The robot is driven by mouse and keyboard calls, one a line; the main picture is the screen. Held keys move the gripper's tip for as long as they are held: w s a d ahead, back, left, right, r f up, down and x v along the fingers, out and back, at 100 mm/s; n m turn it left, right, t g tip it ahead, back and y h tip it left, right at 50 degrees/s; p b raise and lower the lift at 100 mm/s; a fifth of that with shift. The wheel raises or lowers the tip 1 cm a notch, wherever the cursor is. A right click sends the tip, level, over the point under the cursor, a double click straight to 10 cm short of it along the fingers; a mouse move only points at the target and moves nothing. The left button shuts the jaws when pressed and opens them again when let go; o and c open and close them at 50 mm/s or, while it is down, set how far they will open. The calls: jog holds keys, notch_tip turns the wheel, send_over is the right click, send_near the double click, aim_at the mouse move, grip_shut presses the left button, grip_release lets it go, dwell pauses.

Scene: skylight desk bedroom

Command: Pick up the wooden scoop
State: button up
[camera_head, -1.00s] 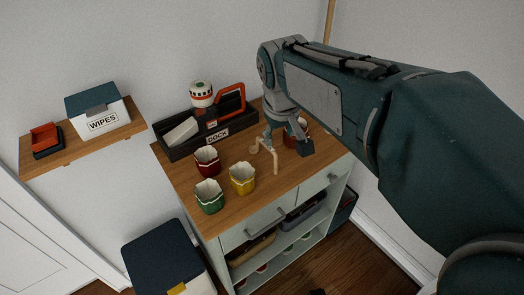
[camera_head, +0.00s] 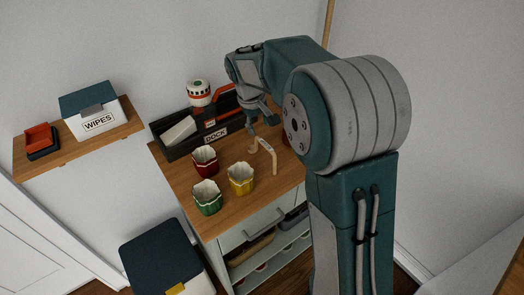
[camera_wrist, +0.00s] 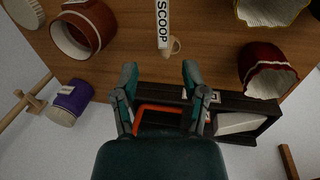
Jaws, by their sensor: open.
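The wooden scoop (camera_head: 267,152) is pale, with a bent handle, and is on the wooden cabinet top to the right of the cups. In the wrist view, its white SCOOP label (camera_wrist: 163,24) and small round bowl (camera_wrist: 174,46) show at the top centre. My gripper (camera_wrist: 160,70) is open, its two fingers apart, with nothing between them. The scoop's bowl lies just beyond the fingertips in that view. In the head view my gripper (camera_head: 261,117) is above the cabinet's back part, beside the scoop's far end. My arm hides the cabinet's right side.
Red (camera_head: 205,161), yellow (camera_head: 241,179) and green (camera_head: 207,197) cups stand left of the scoop. A black DOCK caddy (camera_head: 178,151) is at the back. The wrist view shows a labelled red cup (camera_wrist: 84,28) and a purple container (camera_wrist: 68,101). A wall stands behind.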

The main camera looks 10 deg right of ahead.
aim_at(262, 141)
jog(key=f, duration=0.5)
jog(key=d+f, duration=0.1)
jog(key=f, duration=0.1)
jog(key=shift+f, duration=0.2)
grip_shut()
